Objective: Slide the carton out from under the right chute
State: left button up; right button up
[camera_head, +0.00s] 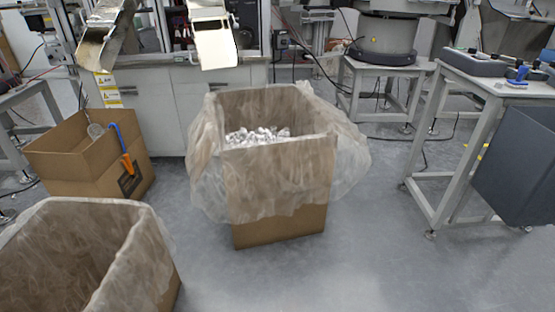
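A tall brown carton (280,228) lined with a clear plastic bag (345,165) stands on the floor in the middle of the view. Shiny silvery pieces (257,136) lie inside it, and the bag is folded out over its rim. The right chute (215,45) is a pale metal slide on the machine behind; its lower lip shows above and behind the carton's back left corner. The left chute (103,38) hangs further left. Neither of my grippers is in view.
A second bag-lined carton (165,262), apparently empty, stands at the lower left. An open box (75,172) with a blue and orange tool (124,150) is behind it. A grey table (470,85) stands at the right. The floor (370,255) right of the carton is clear.

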aim_at(268, 162)
jog(key=i, duration=1)
jog(key=i+l+u, duration=0.1)
jog(key=l+u, duration=0.6)
jog(key=u, duration=0.25)
jog(key=k+l+u, duration=0.1)
jog(key=l+u, duration=0.15)
jog(key=l, duration=1.75)
